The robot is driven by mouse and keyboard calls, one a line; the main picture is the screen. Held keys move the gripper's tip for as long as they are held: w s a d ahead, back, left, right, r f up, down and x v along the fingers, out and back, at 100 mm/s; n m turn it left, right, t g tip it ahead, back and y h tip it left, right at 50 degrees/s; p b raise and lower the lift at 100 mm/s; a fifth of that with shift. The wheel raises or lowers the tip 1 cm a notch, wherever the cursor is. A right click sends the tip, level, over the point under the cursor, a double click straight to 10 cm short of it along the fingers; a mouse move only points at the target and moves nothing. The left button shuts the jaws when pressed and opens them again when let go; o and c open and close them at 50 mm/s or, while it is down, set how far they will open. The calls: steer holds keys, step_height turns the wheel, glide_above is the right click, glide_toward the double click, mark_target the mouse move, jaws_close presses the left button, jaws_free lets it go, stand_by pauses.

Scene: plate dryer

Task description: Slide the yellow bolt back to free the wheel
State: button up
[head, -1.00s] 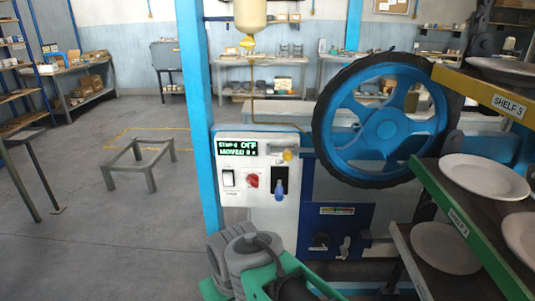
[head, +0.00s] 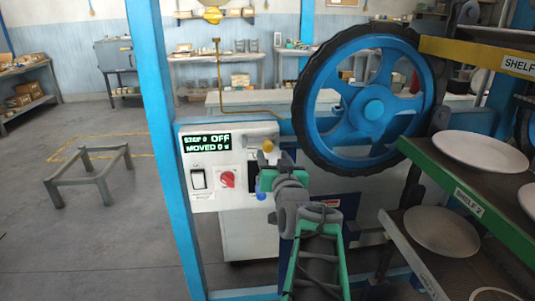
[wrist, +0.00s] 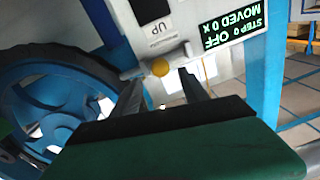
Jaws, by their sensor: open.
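The yellow bolt's round knob (head: 268,146) shows at the upper right of the white control panel (head: 205,203), beside the wheel's rim. The blue spoked wheel (head: 374,110) has a black tyre and stands right of the panel. In the wrist view the yellow knob (wrist: 160,68) sits on a grey rod running towards the wheel (wrist: 30,100). My gripper (wrist: 162,78) is open, with one finger on each side of the knob; contact cannot be told. In the head view my gripper (head: 267,162) is just below the knob and hides part of the panel.
The panel's display (head: 207,143) reads OFF and MOVED 0. Shelves with white plates (head: 442,231) stand close on the right.

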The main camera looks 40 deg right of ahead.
mark_target(269, 149)
steer(key=p+x, duration=0.1)
steer(key=x, duration=0.6)
steer(key=shift+w+d, duration=0.1)
steer(key=shift+w, duration=0.05)
steer(key=shift+c, duration=0.4)
jaws_close()
stand_by(0.7)
